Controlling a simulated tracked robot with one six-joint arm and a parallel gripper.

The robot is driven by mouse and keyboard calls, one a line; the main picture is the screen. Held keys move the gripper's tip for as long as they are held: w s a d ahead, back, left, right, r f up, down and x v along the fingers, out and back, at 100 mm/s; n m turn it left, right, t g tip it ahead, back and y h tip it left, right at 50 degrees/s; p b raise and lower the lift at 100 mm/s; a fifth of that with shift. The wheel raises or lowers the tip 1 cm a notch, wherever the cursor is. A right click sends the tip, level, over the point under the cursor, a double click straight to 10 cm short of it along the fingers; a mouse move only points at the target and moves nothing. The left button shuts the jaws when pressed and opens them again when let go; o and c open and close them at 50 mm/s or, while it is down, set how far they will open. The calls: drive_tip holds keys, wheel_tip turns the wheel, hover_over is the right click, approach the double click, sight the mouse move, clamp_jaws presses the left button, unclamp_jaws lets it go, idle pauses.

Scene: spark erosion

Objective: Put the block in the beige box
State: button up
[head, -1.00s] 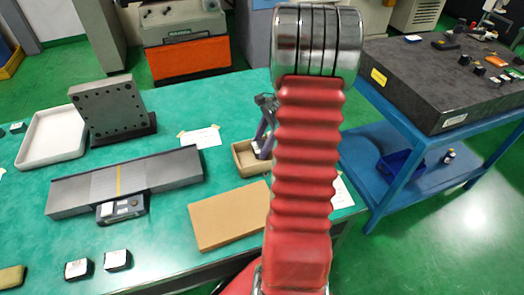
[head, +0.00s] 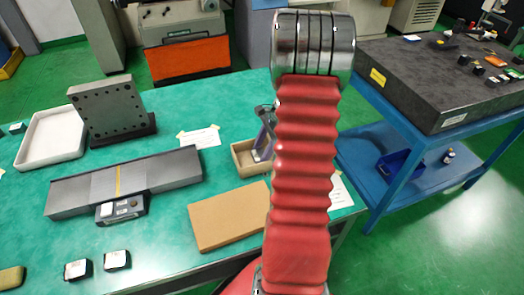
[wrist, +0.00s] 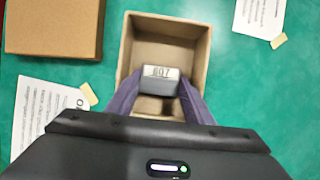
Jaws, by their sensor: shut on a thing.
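The beige box (wrist: 197,60) is an open carton on the green table, seen from above in the wrist view. It also shows in the head view (head: 243,163), partly hidden by my arm. My gripper (wrist: 159,92) has purple fingers and is shut on a small dark block (wrist: 158,84) with a pale marked face. The block appears within the box's outline from above, toward its near side. I cannot tell whether it touches the floor of the box. In the head view the fingers reach down at the box, and the block is hidden.
A closed brown carton (head: 229,216) lies in front of the box. A paper sheet (head: 199,138) lies behind it to the left. A long grey plate (head: 165,170), a drilled angle plate (head: 105,108) and a white tray (head: 52,137) stand farther left. Two small blocks (head: 117,259) sit near the front.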

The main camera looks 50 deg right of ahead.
drive_tip(key=o, duration=1.4)
drive_tip(key=shift+c, duration=0.2)
drive_tip(key=v, duration=1.2)
